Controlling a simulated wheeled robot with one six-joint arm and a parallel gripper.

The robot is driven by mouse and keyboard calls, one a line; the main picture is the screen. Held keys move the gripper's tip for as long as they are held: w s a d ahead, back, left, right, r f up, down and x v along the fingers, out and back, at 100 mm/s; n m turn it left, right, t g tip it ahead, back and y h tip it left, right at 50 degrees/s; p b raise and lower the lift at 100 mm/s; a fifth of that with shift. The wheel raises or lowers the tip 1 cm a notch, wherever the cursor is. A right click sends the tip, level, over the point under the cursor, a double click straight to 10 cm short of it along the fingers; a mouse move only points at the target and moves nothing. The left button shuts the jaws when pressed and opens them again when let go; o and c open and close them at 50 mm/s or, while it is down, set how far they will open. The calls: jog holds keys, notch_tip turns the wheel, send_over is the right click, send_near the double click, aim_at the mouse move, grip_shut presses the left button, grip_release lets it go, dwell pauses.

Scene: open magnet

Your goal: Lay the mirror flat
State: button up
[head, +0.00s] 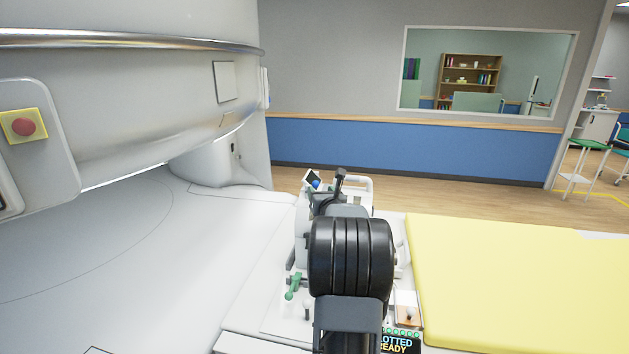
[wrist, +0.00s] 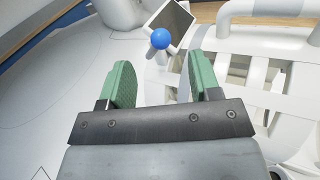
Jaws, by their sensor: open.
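The mirror (wrist: 174,22) is a small dark panel with a pale frame at the top of the wrist view. It stands tilted, not flat. A blue ball knob (wrist: 161,39) sits on a short pale stem in front of its lower edge. In the head view the mirror (head: 313,178) and the blue knob (head: 315,184) show small beyond my arm. My gripper (wrist: 159,62) is open, with green pads. The knob appears just beyond the gap between the fingertips, and nothing is between the pads. My arm hides most of the gripper in the head view.
A white rail (wrist: 265,8) and a slotted white frame (wrist: 255,65) lie right of my gripper. The large white magnet (head: 140,100) fills the left. A yellow pad (head: 520,280) lies at right. A green-handled lever (head: 293,286) stands left of my arm.

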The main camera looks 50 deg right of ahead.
aim_at(316, 186)
jog(key=p+x, duration=0.2)
jog(key=x, duration=0.4)
jog(key=shift+w+d, duration=0.1)
jog(key=shift+w, duration=0.25)
jog(key=shift+c, duration=0.3)
